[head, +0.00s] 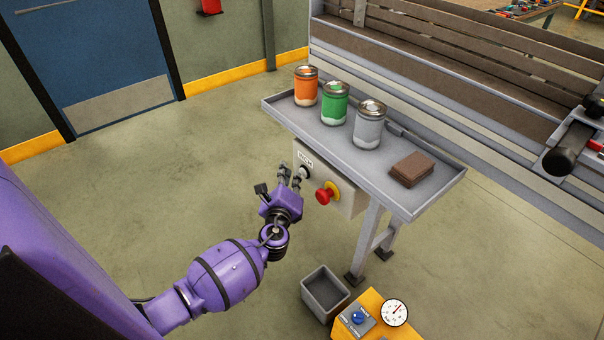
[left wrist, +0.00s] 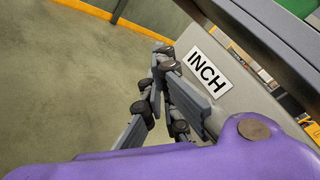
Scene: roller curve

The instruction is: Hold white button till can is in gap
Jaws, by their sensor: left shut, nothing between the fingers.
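A grey control box (head: 338,197) hangs under the front edge of the grey shelf. It carries an INCH label (head: 305,158), a pale round button (head: 306,172) below it, and a red mushroom button (head: 326,194) on yellow. My left gripper (head: 290,172) is shut and empty, its fingertips close beside the pale button; I cannot tell whether they touch it. In the left wrist view the fingers (left wrist: 165,75) lie just left of the INCH label (left wrist: 207,73), and the button is hidden. Orange (head: 306,90), green (head: 335,105) and grey (head: 369,127) cans stand upright on the shelf. No gap is clearly identifiable.
Brown flat pieces (head: 411,170) lie stacked on the shelf (head: 408,203). Below are an open grey bin (head: 324,291) and a yellow unit (head: 372,302) with a blue knob (head: 358,317) and a dial gauge (head: 394,312). Slatted grey-brown framework stands behind. Floor at left is clear.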

